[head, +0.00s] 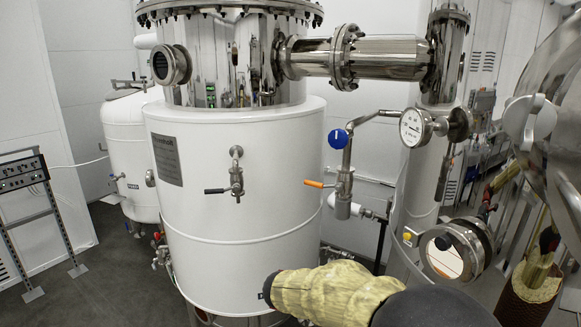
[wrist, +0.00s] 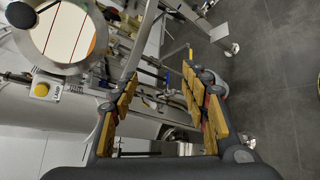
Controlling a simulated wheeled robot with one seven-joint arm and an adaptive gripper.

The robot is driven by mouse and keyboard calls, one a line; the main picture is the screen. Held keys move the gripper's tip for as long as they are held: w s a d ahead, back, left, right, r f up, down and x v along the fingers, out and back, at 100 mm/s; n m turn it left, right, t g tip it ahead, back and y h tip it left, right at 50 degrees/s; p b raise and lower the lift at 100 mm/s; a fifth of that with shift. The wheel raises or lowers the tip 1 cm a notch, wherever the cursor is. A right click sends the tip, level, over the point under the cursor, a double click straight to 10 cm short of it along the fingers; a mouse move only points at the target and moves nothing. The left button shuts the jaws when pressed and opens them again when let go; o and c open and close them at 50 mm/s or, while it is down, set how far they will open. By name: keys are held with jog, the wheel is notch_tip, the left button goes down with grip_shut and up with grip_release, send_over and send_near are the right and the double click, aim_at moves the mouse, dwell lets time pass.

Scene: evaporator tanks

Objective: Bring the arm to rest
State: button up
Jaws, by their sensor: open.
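My arm (head: 335,291), in a tan sleeve with dark parts, reaches in at the bottom of the head view, in front of the white tank (head: 235,240). In that view I cannot make out my gripper's fingers. In the wrist view my gripper (wrist: 160,78) is open, its two yellow-padded fingers wide apart with nothing held between them. Pipes and the floor show beyond the fingers.
A blue-knobbed valve (head: 338,139), an orange-handled valve (head: 318,184) and a pressure gauge (head: 411,128) stand right of the tank. A round sight glass (wrist: 66,32) and a yellow button box (wrist: 42,90) are left of my gripper. Grey floor (wrist: 275,85) is open at right.

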jog(key=s+a+f+m+t+y+b, duration=0.1)
jog(key=s+f+m+y+b, duration=0.1)
jog(key=s+y+b, duration=0.2)
jog(key=s+a+f+m+t+y+b, duration=0.1)
jog(key=s+f+m+t+y+b, duration=0.1)
jog(key=s, duration=0.9)
jog(key=s+a+f+m+t+y+b, duration=0.1)
jog(key=s+a+f+m+y+b, duration=0.1)
jog(key=s+y+b, duration=0.4)
jog(key=shift+s+f+m+t+y, duration=0.3)
jog(key=shift+s+f+m+y, duration=0.35)
jog(key=shift+s+m, duration=0.45)
jog(key=shift+a, duration=0.1)
jog(key=shift+c, duration=1.1)
